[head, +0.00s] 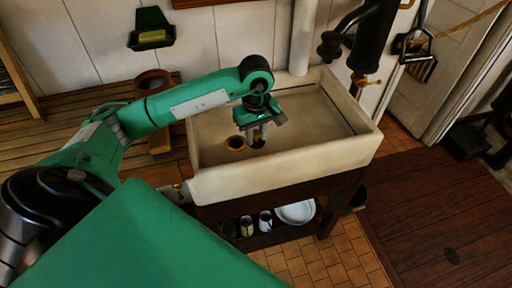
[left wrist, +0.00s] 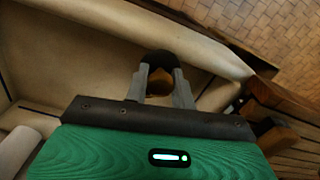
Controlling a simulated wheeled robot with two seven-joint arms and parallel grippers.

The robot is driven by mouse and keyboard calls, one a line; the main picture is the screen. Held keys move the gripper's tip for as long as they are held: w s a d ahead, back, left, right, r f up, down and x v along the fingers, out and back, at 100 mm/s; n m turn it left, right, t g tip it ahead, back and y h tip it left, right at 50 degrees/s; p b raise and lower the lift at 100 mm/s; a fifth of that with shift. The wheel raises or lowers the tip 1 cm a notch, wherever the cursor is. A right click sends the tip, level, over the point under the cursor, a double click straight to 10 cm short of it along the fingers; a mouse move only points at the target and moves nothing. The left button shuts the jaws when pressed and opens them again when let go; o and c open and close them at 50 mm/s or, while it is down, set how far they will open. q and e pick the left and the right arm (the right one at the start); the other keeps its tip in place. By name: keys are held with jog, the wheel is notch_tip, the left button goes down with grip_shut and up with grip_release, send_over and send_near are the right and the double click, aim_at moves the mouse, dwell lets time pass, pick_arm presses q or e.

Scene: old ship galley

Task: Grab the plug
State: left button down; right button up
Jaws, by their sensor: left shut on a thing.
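The plug (left wrist: 158,60) is a dark, rounded piece in the left wrist view. It sits between the fingertips of my left gripper (left wrist: 160,72), which is shut on it. A brownish patch shows between the fingers in the wrist view. My right gripper is not in view.
The sink walls surround my left gripper. A dark pump with a brass tap (head: 370,45) stands behind the sink. A green wall holder (head: 151,30) hangs at the back. Cups (head: 265,221) and a white plate (head: 297,212) sit on the shelf below.

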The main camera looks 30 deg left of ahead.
aim_at(256, 132)
pick_arm(q)
notch_tip(256, 132, up, 14)
jog(key=b, duration=0.1)
